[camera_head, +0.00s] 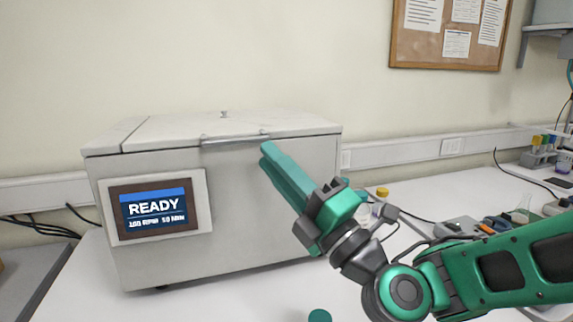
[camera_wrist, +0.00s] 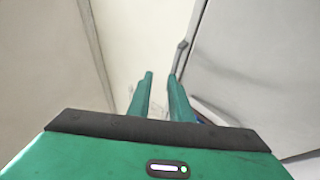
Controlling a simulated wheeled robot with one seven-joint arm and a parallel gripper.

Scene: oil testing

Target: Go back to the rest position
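My green gripper (camera_head: 267,150) is raised in front of the grey box-shaped machine (camera_head: 240,180), its fingertips close to the right end of the lid handle (camera_head: 235,139). I cannot tell whether they touch it. In the wrist view the two fingers (camera_wrist: 161,77) stand apart with an empty gap between them. The machine's lid (camera_head: 160,130) is down. Its screen (camera_head: 155,208) reads READY, with smaller text below. The arm reaches in from the lower right.
The white bench (camera_head: 260,290) has some clear room in front of the machine. A green round thing (camera_head: 319,315) is at the bottom edge. A yellow-capped container (camera_head: 382,193) stands behind my wrist. Lab items, including a flask (camera_head: 521,212) and a rack (camera_head: 538,157), crowd the right.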

